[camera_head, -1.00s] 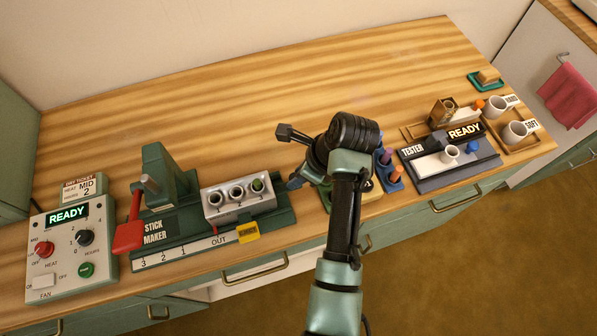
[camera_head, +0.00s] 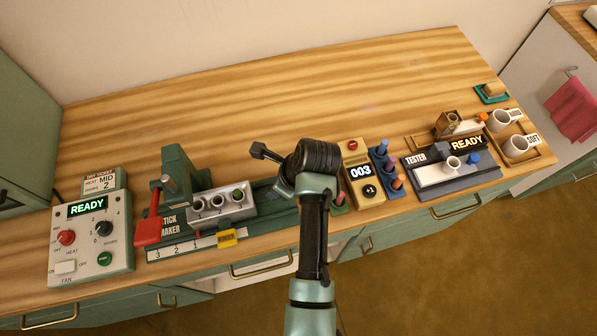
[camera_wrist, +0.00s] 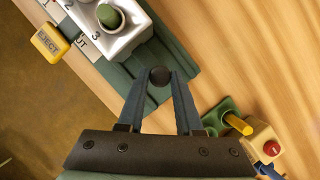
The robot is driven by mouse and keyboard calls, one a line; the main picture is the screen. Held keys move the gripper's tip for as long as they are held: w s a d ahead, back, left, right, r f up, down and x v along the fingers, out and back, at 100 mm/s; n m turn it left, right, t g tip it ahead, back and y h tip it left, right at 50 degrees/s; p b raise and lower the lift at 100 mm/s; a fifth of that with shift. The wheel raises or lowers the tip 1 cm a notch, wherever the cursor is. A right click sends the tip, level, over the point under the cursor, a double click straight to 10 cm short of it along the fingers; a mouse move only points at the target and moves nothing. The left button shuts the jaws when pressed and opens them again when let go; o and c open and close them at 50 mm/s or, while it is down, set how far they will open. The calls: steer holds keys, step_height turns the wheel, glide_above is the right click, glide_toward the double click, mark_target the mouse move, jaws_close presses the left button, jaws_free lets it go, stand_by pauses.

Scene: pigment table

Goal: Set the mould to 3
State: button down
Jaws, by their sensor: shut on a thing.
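The mould (camera_head: 228,213) is a silver block with three round cups, sitting on the green rail of the stick maker (camera_head: 181,190). Its right cup holds something green. A thin red mark below it stands close to the 1 on the white scale (camera_head: 176,249), which reads 3, 2, 1 from left to right. In the wrist view the mould (camera_wrist: 122,47) is at the top left. My gripper (camera_wrist: 160,73) is shut on a black round knob (camera_wrist: 159,77) just beyond the mould's end.
A red lever (camera_head: 148,226) and the green press stand at the mould's left. A yellow eject tag (camera_head: 226,238) hangs at the front. Right of my arm are a yellow counter (camera_head: 361,172) showing 003, a blue stick rack (camera_head: 381,166) and the tester (camera_head: 440,182). The wooden tabletop behind is clear.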

mark_target(228, 200)
steer(key=s+a+p, duration=0.1)
steer(key=a, duration=0.2)
steer(key=s+a+p, duration=0.1)
steer(key=a, duration=0.3)
steer(key=s+a+p, duration=0.1)
steer(key=a, duration=0.2)
steer(key=shift+s+a+p, duration=0.15)
steer(key=shift+p, duration=0.25)
steer(key=c, duration=0.6)
jaws_free()
steer(key=shift+a, duration=0.15)
steer(key=shift+r, duration=0.15)
steer(key=shift+d+r, duration=0.2)
steer(key=shift+d, duration=0.05)
steer(key=v, duration=1.2)
steer(key=shift+r+b, duration=0.15)
steer(key=shift+b, duration=0.15)
steer(key=shift+s, duration=0.15)
